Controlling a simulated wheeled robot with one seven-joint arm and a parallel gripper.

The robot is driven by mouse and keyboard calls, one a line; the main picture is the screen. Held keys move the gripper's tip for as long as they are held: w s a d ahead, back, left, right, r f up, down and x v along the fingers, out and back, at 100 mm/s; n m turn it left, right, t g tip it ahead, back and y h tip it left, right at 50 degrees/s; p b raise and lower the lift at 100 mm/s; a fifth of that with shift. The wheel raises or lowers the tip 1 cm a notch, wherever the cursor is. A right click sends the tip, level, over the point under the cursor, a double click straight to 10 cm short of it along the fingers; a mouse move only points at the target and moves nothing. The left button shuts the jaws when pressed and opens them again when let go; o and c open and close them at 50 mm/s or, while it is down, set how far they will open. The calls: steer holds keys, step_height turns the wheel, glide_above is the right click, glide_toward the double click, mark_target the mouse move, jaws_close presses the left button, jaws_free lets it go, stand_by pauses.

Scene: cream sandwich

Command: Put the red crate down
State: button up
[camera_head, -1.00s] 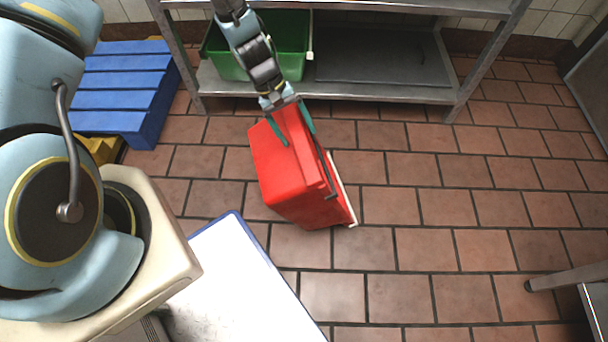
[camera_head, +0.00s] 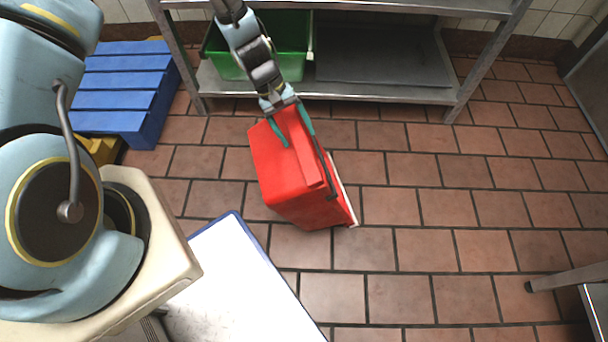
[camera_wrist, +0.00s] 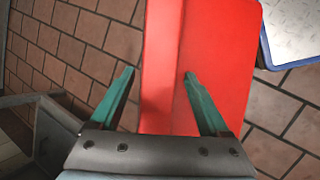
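The red crate (camera_head: 285,175) is tilted in the head view, close over or on the tiled floor in front of the metal shelf; I cannot tell whether its underside fully touches the floor. A pale strip shows along its right edge. My gripper (camera_head: 297,139) is at its upper end, with one green finger on each side of a narrow red part. The red crate (camera_wrist: 222,60) also fills the middle of the wrist view. There my gripper (camera_wrist: 160,74) looks open around that part, with floor showing between the left finger and the crate.
A green crate (camera_head: 229,66) and a dark flat panel (camera_head: 380,58) sit on the lower shelf (camera_head: 330,92). A blue slatted pallet (camera_head: 120,95) is at the left. A white, blue-edged surface (camera_head: 235,285) lies front left.

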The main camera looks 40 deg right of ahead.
jaws_close()
stand_by(0.4)
stand_by(0.8)
